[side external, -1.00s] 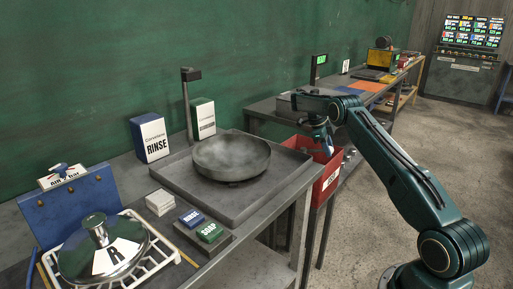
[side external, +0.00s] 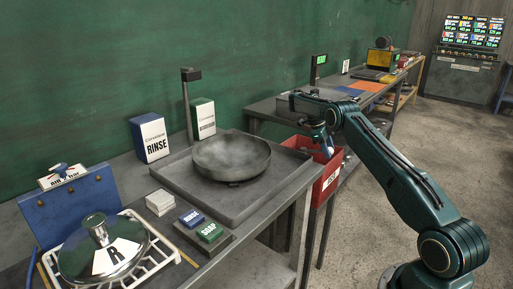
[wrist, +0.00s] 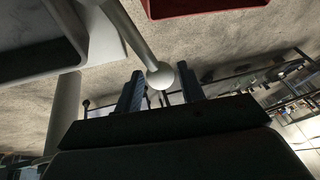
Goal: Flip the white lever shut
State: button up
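A pale rod with a round knob at its end, which looks like the white lever (wrist: 134,36), runs down from the top of the wrist view. Its knob lies in the gap between the two blue-padded fingers of my gripper (wrist: 162,82). The fingers stand apart on either side, and I cannot tell whether either one touches the knob. In the side external view my gripper (side external: 328,148) points down in front of the red bin, past the right end of the sink bench. I cannot make out the lever there.
A red bin (side external: 326,181) stands close behind my gripper. A grey tray (side external: 247,212) holds a round dark pan (side external: 231,157). Rinse box (side external: 150,138), soap blocks (side external: 209,232) and a lidded dish (side external: 104,256) are at left. Open floor lies right.

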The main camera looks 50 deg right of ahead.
jog(key=shift+o, duration=0.9)
jog(key=shift+d+n, duration=0.2)
jog(key=shift+n, duration=0.1)
jog(key=w+d+n+t+h, duration=0.2)
jog(key=w+d+n+t, duration=0.3)
jog(key=w+n, duration=0.5)
jog(key=s+a+r+n, duration=0.1)
jog(key=s+a+r, duration=0.15)
jog(key=r, duration=0.45)
jog(key=s+a+r+n, duration=0.1)
jog(key=a+r, duration=0.2)
jog(key=r, duration=0.3)
jog(key=s+a+r+n+t, duration=0.1)
jog(key=a+r+n, duration=0.3)
jog(key=a, duration=0.5)
jog(key=s+a+r+n+t+y, duration=0.1)
jog(key=s+a+r+n, duration=0.1)
jog(key=a+r, duration=0.5)
jog(key=shift+s+a+r+n, duration=0.15)
jog(key=shift+s+a+n, duration=0.05)
jog(key=shift+a+n, duration=0.7)
